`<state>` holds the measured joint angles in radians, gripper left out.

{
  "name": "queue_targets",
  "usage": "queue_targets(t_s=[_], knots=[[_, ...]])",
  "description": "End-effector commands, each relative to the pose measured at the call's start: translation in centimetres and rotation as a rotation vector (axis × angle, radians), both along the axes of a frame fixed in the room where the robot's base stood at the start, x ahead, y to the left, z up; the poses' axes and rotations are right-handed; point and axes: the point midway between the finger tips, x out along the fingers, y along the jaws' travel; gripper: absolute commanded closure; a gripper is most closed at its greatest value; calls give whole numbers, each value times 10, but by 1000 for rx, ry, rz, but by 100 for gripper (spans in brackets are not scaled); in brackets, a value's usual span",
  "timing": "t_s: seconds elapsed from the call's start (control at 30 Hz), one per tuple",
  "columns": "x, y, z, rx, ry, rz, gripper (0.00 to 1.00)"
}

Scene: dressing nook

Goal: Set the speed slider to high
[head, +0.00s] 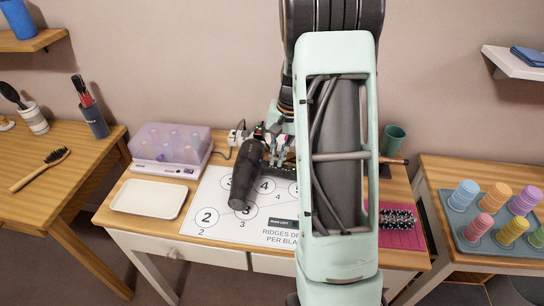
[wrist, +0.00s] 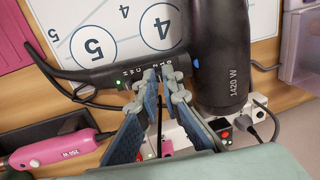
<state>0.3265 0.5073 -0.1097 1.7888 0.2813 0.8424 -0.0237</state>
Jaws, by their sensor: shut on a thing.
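A black hair dryer (head: 244,178) lies on the white numbered mat (head: 218,222). In the wrist view its barrel (wrist: 221,55), marked 1420 W, is at the upper right, and its handle (wrist: 98,76) runs left from it. Small white lettering, too small to read surely, runs along the handle. My gripper (wrist: 164,76) has its fingertips close together at the handle, near the barrel, at the end of the lettering. It is shut on what seems to be the speed slider, which the fingertips hide. In the head view my gripper (head: 278,143) is partly behind my arm.
A power strip (wrist: 195,133) with plugs and a red switch is beside the handle. A pink appliance (wrist: 58,150) lies at the wrist view's lower left. A white tray (head: 148,198), a lidded purple roller box (head: 172,148) and a green cup (head: 394,139) stand on the table.

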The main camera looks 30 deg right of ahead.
Motion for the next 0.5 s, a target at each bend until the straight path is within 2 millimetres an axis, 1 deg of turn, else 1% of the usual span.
queue_targets(t_s=[0.03, 0.07, 0.27, 0.3, 0.37, 0.5], knots=[[-3, -5, -2, -1, -1, -3, 100], [-3, -6, -1, -1, -2, -1, 100], [-3, -5, -1, 0, 0, 0, 100], [-3, -5, -1, 0, 0, 0, 91], [-3, -5, -1, 0, 0, 0, 86], [-3, -5, -1, 0, 0, 0, 86]])
